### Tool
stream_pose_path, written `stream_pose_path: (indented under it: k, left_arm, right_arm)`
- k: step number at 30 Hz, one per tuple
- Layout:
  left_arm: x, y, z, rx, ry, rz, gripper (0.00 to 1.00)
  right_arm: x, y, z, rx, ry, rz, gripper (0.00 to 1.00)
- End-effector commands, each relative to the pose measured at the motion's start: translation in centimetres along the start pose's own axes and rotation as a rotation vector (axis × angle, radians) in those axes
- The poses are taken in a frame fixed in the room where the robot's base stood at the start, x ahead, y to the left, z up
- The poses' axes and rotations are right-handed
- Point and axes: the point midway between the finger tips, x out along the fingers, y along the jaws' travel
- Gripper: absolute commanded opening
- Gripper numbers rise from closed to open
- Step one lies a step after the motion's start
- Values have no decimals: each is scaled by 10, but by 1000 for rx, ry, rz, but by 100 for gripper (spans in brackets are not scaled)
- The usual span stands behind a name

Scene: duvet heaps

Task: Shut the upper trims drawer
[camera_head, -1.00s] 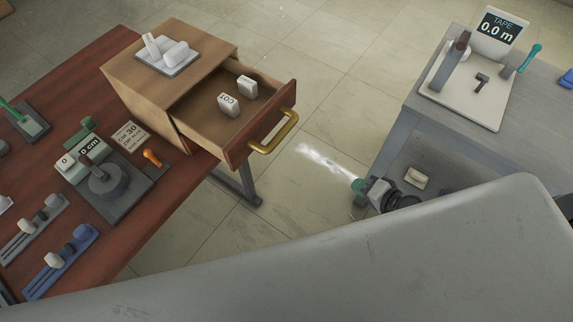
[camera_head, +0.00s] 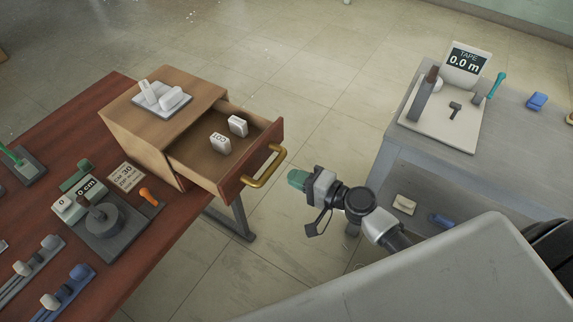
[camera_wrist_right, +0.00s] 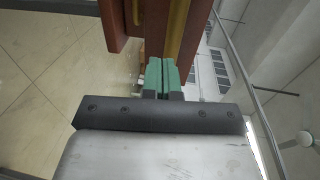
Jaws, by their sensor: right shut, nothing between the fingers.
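The wooden drawer box stands on the red-brown table, with its upper trims drawer (camera_head: 200,165) pulled out toward the right. Two white labelled blocks (camera_head: 228,134) stand inside the drawer. Its front carries a brass handle (camera_head: 264,168). My right gripper (camera_head: 297,180), with green fingertips, is shut and empty, a little to the right of the handle. In the right wrist view the shut green fingers (camera_wrist_right: 163,74) point at the drawer front (camera_wrist_right: 150,25) and brass handle (camera_wrist_right: 177,25); whether they touch cannot be told. My left gripper is not in view.
A white tray with blocks (camera_head: 160,96) sits on the drawer box. The red-brown table (camera_head: 50,140) holds a measuring device and several sliders at left. A grey table (camera_head: 430,155) with a tape display (camera_head: 464,62) stands at right. Open floor lies between the tables.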

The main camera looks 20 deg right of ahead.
Motion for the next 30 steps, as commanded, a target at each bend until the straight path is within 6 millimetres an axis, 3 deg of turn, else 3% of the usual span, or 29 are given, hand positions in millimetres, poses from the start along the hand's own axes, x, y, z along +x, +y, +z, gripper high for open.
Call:
stream_pose_path:
  k: [1,7,23,30]
  left_arm:
    - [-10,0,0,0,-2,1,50]
    - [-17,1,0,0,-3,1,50]
    - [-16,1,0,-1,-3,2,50]
    - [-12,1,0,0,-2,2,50]
  right_arm:
    - [8,-9,0,0,0,-2,0]
    - [25,-11,0,-1,1,-1,0]
    - [32,-11,0,-1,0,-1,0]
    - [63,-15,0,-1,-1,-4,0]
